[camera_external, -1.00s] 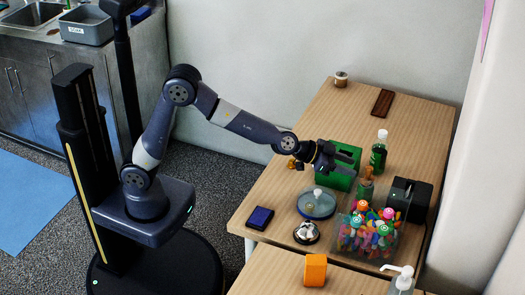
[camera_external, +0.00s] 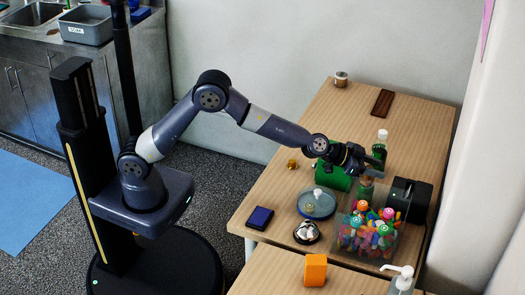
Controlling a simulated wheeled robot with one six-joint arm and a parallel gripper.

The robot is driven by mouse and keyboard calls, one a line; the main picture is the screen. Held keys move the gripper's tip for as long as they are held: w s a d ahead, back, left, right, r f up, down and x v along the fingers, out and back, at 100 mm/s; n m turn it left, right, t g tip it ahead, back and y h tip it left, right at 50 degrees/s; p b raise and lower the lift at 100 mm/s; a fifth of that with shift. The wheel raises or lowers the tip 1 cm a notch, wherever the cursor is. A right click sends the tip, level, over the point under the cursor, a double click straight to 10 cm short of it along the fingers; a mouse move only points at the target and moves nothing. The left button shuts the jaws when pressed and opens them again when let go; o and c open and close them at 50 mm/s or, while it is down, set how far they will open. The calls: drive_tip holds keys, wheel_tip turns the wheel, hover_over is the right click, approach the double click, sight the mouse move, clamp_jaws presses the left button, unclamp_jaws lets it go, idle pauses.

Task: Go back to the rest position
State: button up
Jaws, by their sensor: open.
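My gripper (camera_external: 375,162) is open at the end of my outstretched arm, over the right part of the table (camera_external: 350,125). No object shows between its fingers. A small dark green bottle (camera_external: 366,187) stands just below the gripper in the picture. A green box (camera_external: 335,179) lies to its left, partly hidden by the wrist.
A pump bottle (camera_external: 402,280) stands in front. The far table is mostly clear.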

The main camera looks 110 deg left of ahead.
wheel_tip(320, 180, up, 8)
drive_tip(key=p, duration=0.7)
drive_tip(key=s+d+f+n+g+y+b, duration=0.1)
drive_tip(key=s+d+f+b, duration=0.2)
drive_tip(key=s, duration=0.6)
drive_tip(key=s+d+f+n+g+y+b, duration=0.1)
drive_tip(key=s+d+f+n+y+b, duration=0.1)
drive_tip(key=s, duration=0.7)
drive_tip(key=s+d+f+n+g+y+b, duration=0.1)
drive_tip(key=s+d+f+b, duration=0.3)
drive_tip(key=s, duration=0.5)
drive_tip(key=shift+d+b, duration=0.65)
drive_tip(key=shift+b, duration=0.2)
